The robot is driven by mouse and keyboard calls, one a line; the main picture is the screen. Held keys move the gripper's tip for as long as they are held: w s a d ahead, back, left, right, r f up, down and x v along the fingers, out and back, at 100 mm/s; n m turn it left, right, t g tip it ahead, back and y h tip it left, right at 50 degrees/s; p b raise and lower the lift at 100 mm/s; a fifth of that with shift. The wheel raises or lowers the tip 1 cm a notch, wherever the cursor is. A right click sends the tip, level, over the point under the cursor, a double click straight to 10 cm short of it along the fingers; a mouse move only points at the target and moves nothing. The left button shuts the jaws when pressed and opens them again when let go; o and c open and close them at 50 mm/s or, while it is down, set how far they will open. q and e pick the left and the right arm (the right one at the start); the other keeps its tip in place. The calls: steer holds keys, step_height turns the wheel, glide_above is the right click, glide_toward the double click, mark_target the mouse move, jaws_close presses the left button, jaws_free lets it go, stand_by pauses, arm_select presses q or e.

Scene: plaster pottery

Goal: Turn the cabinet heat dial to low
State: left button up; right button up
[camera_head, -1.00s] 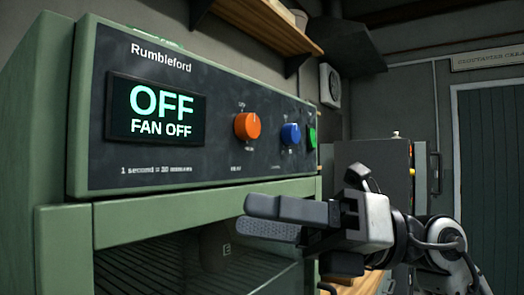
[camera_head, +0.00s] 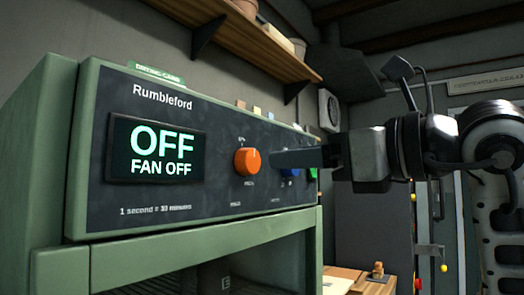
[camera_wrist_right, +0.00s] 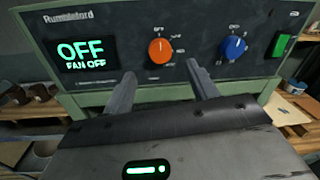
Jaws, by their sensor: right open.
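The green drying cabinet (camera_head: 60,170) carries a dark control panel with a lit display (camera_head: 157,150) reading OFF and FAN OFF. The orange heat dial (camera_head: 247,161) is on the panel right of the display; in the right wrist view the dial (camera_wrist_right: 160,51) shows its pointer mark near the top. My right gripper (camera_head: 275,159) is just right of the orange dial in the head view. In the right wrist view its two fingers (camera_wrist_right: 160,78) are spread, with the dial beyond and between them, and nothing held. Contact with the dial cannot be seen. My left gripper is out of view.
A blue dial (camera_wrist_right: 233,46) and a green switch (camera_wrist_right: 280,45) sit right of the orange dial; my right gripper partly hides the blue one in the head view. A wooden shelf (camera_head: 240,40) hangs above. Below the panel is the cabinet's open-looking front.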

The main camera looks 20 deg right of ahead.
mark_target(253, 159)
steer(key=p+x, duration=0.1)
steer(key=x, duration=0.6)
steer(key=shift+w+a, duration=0.15)
steer(key=shift+w, duration=0.05)
steer(key=c, duration=1)
